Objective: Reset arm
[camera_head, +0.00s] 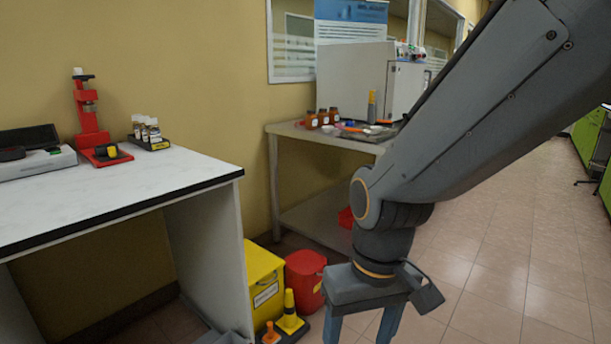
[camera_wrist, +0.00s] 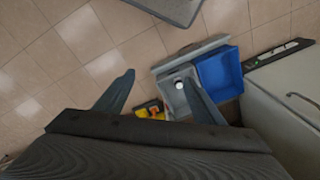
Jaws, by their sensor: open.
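My gripper (camera_head: 362,330) hangs from my grey arm at the right of the head view, pointing down, with its lower part cut off by the bottom edge. In the wrist view my gripper (camera_wrist: 162,95) shows two fingers spread wide apart. Nothing is held between them. Below it lie the tiled floor and some containers, well apart from the fingers.
A white table (camera_head: 110,195) stands at left with a red stand (camera_head: 91,120) and small vials (camera_head: 147,130). A second table (camera_head: 335,137) holds brown bottles. A yellow bin (camera_head: 263,285) and red bin (camera_head: 305,280) stand on the floor. The wrist view shows a blue bin (camera_wrist: 220,73).

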